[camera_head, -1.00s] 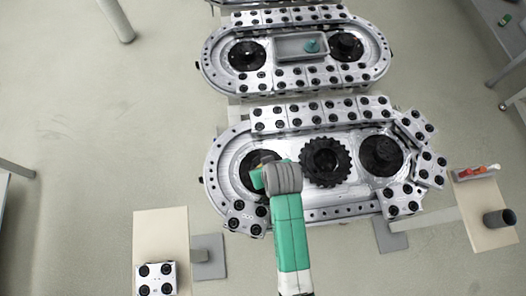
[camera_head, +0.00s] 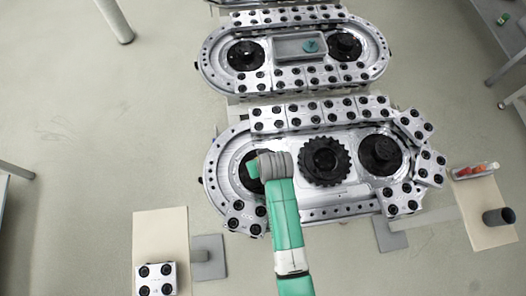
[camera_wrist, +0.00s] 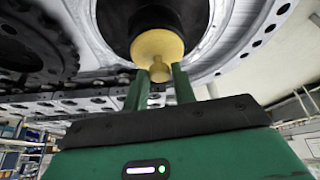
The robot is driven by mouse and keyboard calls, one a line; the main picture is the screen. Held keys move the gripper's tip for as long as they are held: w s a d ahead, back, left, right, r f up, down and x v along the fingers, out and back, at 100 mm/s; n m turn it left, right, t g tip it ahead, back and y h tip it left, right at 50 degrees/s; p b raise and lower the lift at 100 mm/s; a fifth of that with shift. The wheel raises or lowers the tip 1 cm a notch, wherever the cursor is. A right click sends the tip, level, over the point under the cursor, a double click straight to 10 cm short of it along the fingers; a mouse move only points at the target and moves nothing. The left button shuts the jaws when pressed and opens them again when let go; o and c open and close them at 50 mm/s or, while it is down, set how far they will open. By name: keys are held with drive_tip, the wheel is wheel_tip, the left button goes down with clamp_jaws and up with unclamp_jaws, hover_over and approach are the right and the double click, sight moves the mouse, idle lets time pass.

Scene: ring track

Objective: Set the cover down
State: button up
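My gripper (camera_wrist: 160,82) is over the left black hub of the near ring track, its two green fingers pointing at a brass-yellow knob (camera_wrist: 158,46). The narrow end of the knob sits between the fingertips. Whether the fingers grip it or stand just clear, I cannot tell. Behind the knob is a dark round part (camera_wrist: 122,22), which may be the cover; whether it rests on the hub is not clear. In the head view my gripper (camera_head: 254,171) and wrist hide most of the left hub (camera_head: 247,185), and the knob does not show.
A toothed black wheel (camera_head: 325,162) and another black hub (camera_head: 380,155) stand to the right on the near track. Carriage blocks (camera_head: 320,112) line its rim. A beige side table (camera_head: 160,225) holds a silver block (camera_head: 155,279). The far track holds a grey tray (camera_head: 290,47).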

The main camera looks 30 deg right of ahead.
drive_tip(key=o, duration=0.3)
drive_tip(key=shift+r, duration=0.35)
drive_tip(key=p+v, duration=0.1)
drive_tip(key=v, duration=1)
drive_tip(key=shift+s+r, duration=0.2)
drive_tip(key=shift+r, duration=0.1)
